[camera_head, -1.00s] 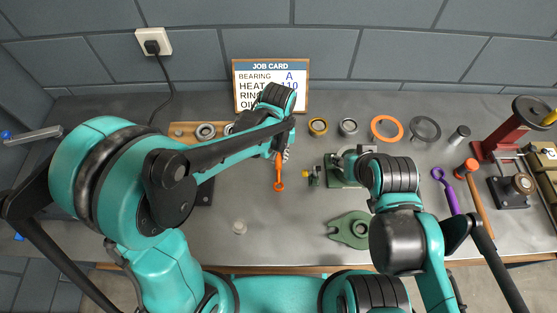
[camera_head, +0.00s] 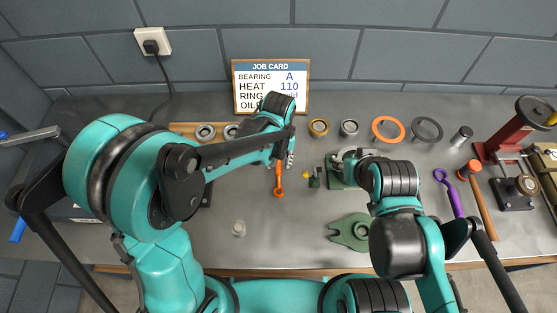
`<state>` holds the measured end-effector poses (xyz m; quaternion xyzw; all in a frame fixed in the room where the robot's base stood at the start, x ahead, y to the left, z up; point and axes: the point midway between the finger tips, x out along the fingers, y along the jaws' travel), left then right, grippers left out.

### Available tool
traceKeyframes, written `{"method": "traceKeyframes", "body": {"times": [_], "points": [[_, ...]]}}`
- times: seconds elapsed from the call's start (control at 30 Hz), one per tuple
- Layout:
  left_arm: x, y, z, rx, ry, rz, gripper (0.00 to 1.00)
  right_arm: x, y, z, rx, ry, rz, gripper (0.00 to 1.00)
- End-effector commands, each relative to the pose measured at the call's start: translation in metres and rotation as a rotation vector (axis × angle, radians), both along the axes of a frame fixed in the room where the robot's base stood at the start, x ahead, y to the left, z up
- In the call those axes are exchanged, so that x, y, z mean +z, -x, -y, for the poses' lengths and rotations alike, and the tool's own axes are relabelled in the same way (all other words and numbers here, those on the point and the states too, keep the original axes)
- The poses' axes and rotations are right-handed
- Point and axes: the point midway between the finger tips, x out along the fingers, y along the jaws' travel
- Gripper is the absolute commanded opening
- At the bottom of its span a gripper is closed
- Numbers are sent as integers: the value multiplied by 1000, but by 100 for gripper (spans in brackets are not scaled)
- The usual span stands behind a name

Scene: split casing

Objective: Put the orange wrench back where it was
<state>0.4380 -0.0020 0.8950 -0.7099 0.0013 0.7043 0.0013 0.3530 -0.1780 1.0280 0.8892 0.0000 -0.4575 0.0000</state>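The orange wrench (camera_head: 279,182) lies or hangs near the middle of the bench, its ring end toward me. Its upper end is hidden behind my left gripper (camera_head: 290,158), which points down at it. The fingers are small and partly covered by my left arm, so I cannot tell whether they are closed on the wrench. My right arm reaches to the green casing part (camera_head: 340,180) right of the wrench. Its gripper is hidden behind the arm links.
A job card (camera_head: 271,85) stands at the back wall. Bearing rings (camera_head: 318,127), an orange ring (camera_head: 387,129) and a dark ring (camera_head: 426,130) lie at the back. A green casing plate (camera_head: 351,231) lies in front; a purple wrench (camera_head: 448,190) and a hammer (camera_head: 481,205) lie right.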

Motion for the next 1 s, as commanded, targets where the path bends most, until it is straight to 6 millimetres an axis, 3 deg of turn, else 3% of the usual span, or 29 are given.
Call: {"method": "traceKeyframes", "body": {"times": [0.17, 0.5, 0.7, 0.87, 1.0], "points": [[27, 0, 0, 0, 0, 0, 37, 12, 0, 0, 0, 0, 0, 40], [100, 1, 0, 0, 0, 0, 37, 37, 0, 0, 0, 0, 0, 40], [120, 1, 0, 0, 0, 0, 37, 42, 0, 0, 0, 0, 0, 40], [122, 1, 0, 0, 0, 0, 37, 42, 0, 0, 0, 0, 0, 40], [130, 4, -13, 3, 12, 30, 37, 42, 0, 0, 0, 0, 0, 40]]}}
